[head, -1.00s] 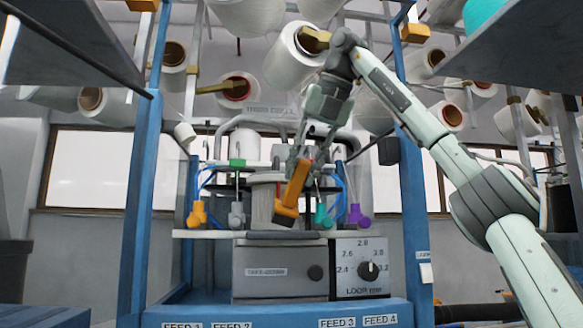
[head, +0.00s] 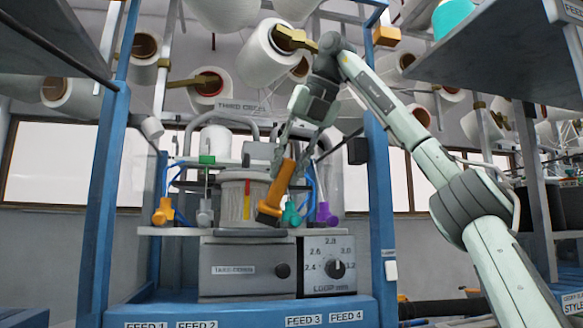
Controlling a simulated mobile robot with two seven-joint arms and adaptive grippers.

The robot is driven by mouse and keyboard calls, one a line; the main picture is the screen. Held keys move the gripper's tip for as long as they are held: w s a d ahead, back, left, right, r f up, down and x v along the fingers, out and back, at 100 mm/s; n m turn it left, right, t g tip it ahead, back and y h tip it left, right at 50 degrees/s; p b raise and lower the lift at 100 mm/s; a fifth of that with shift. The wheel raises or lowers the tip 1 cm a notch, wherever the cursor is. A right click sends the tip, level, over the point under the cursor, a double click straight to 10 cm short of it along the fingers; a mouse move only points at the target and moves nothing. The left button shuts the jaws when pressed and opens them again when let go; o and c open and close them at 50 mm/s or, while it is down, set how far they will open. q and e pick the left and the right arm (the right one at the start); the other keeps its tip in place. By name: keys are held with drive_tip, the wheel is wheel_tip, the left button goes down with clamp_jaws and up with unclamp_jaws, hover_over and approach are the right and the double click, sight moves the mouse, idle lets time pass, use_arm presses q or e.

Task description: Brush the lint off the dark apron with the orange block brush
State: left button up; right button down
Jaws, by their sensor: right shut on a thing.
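My right gripper (head: 284,155) hangs in front of the knitting machine, fingers pointing down. It is shut on the orange block brush (head: 278,187), which is tilted with its lower end to the left. The brush's lower end is in front of the right side of the ribbed grey cylinder (head: 236,203); I cannot tell whether it touches anything. I cannot make out the dark apron with certainty, nor any lint. My left gripper is not in view.
Orange (head: 163,211), teal (head: 292,211) and purple (head: 326,214) feeders stand around the cylinder. The grey take-down box (head: 247,270) and loop dial (head: 335,268) are below. Blue posts (head: 107,180) flank the machine. Yarn cones (head: 252,55) hang above. Dark shelves (head: 500,45) jut in at both upper corners.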

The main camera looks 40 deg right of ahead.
drive_tip(key=w+a, duration=0.3)
drive_tip(key=a, duration=0.3)
drive_tip(key=shift+w, duration=0.4)
wheel_tip(320, 180, up, 6)
idle(0.8)
